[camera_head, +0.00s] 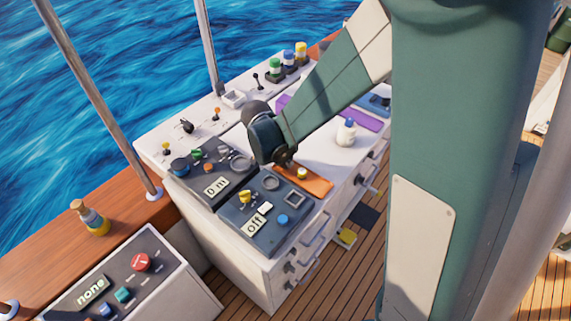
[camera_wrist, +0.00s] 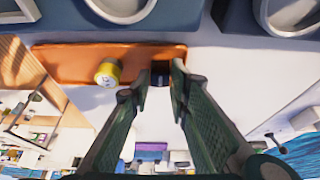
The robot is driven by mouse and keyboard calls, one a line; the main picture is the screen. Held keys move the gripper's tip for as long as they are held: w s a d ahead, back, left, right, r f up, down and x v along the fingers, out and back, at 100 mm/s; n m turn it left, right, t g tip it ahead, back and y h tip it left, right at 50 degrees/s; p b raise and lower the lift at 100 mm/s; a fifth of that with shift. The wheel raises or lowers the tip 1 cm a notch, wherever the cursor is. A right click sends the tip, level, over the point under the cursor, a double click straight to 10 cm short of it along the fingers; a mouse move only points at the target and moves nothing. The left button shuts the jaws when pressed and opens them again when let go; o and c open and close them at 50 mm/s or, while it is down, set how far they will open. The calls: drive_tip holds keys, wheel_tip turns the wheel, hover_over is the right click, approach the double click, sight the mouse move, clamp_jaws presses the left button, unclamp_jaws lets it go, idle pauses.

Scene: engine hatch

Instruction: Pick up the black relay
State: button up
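In the wrist view a small dark block, which looks like the black relay (camera_wrist: 160,80), sits at the right end of an orange tray (camera_wrist: 60,65). The fingertips of my gripper (camera_wrist: 162,76) stand on either side of it, and the block fills most of the narrow gap. I cannot tell whether the fingers touch it. In the head view my gripper (camera_head: 284,158) reaches down at the far left end of the orange tray (camera_head: 318,186); the relay is hidden there. A yellow-topped round piece (camera_head: 302,174) stands on the tray, also seen in the wrist view (camera_wrist: 108,72).
Dark control panels (camera_head: 262,222) with knobs and switches lie beside the tray. A white bottle (camera_head: 346,132) and a purple mat (camera_head: 367,119) are on the white counter behind. Several coloured canisters (camera_head: 289,62) stand at the far back.

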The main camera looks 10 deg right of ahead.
drive_tip(key=c, duration=0.3)
drive_tip(key=shift+c, duration=0.2)
drive_tip(key=shift+r, duration=0.1)
wheel_tip(320, 180, up, 10)
drive_tip(key=p, duration=0.1)
idle(0.5)
idle(0.6)
